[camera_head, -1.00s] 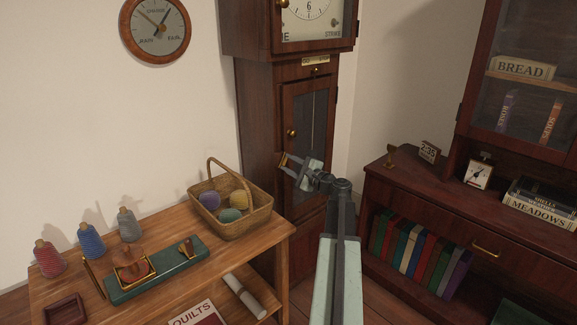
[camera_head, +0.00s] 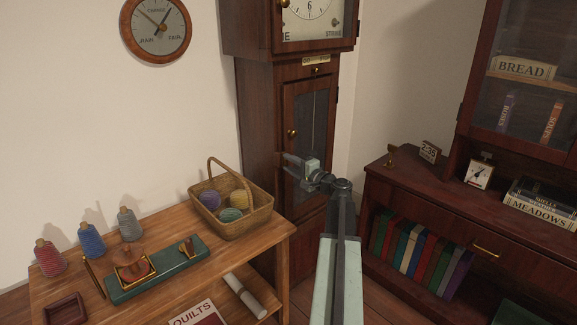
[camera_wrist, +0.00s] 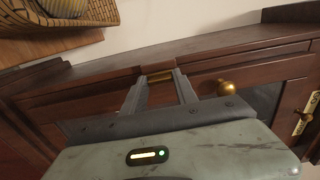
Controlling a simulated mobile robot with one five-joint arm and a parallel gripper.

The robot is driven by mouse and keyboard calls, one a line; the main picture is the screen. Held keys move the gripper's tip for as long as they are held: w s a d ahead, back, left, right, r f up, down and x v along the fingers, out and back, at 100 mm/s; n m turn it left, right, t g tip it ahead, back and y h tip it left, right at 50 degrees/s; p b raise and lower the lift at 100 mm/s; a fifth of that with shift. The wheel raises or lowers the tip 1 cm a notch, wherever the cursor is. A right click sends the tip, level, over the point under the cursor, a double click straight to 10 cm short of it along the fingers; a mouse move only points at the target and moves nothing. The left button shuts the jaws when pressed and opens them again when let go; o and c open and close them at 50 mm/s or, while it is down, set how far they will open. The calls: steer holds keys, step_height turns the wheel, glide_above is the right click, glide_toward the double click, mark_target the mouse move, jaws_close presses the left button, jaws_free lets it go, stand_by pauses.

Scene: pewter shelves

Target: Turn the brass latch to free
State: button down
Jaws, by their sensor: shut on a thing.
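In the head view my gripper (camera_head: 287,163) is at the left side of the tall clock's lower door (camera_head: 304,100), below the round brass knob (camera_head: 292,133). The fingers hide most of the latch there, so its exact angle cannot be told. The knob also shows in the wrist view (camera_wrist: 226,87), right of my fingers.
A wooden table (camera_head: 262,238) at the left bears a wicker basket (camera_head: 262,212) of yarn balls, several thread spools and a green box (camera_head: 190,268). A dark cabinet (camera_head: 430,195) with books stands at the right. My arm reaches between them.

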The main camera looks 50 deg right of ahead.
stand_by(0.3)
steer(key=c, duration=1)
jaws_free()
steer(key=shift+o, duration=0.2)
steer(key=shift+s, duration=0.1)
steer(key=s, duration=0.7)
steer(key=shift+s+a, duration=0.25)
steer(key=shift+a, duration=0.05)
